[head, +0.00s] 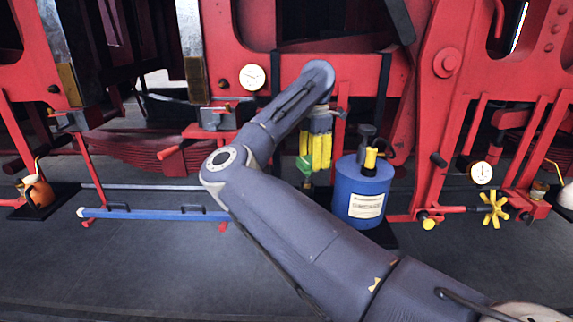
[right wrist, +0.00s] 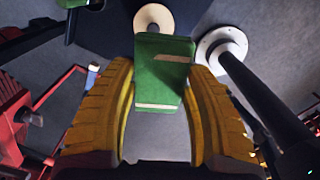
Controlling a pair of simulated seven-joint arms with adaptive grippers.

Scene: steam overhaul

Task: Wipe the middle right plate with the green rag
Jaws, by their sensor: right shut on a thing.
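My right gripper (head: 317,166) points down in front of the red frame in the head view, its yellow fingers left of the blue can. It is shut on the green rag (head: 304,163). In the right wrist view, the rag (right wrist: 165,70) is a folded green block between the yellow fingers (right wrist: 160,78). Pale metal plates show on the red machine, one at upper centre-left (head: 188,28) and one at far left (head: 49,27). I cannot tell which plate is the middle right one. The rag is apart from both of these. My left gripper is out of view.
A blue can (head: 361,192) stands close to the right of my gripper. A blue bar (head: 150,214) with handles lies low at left. An orange oil can (head: 38,190) stands at far left. A yellow handwheel (head: 494,209) sticks out at right. The front floor is clear at left.

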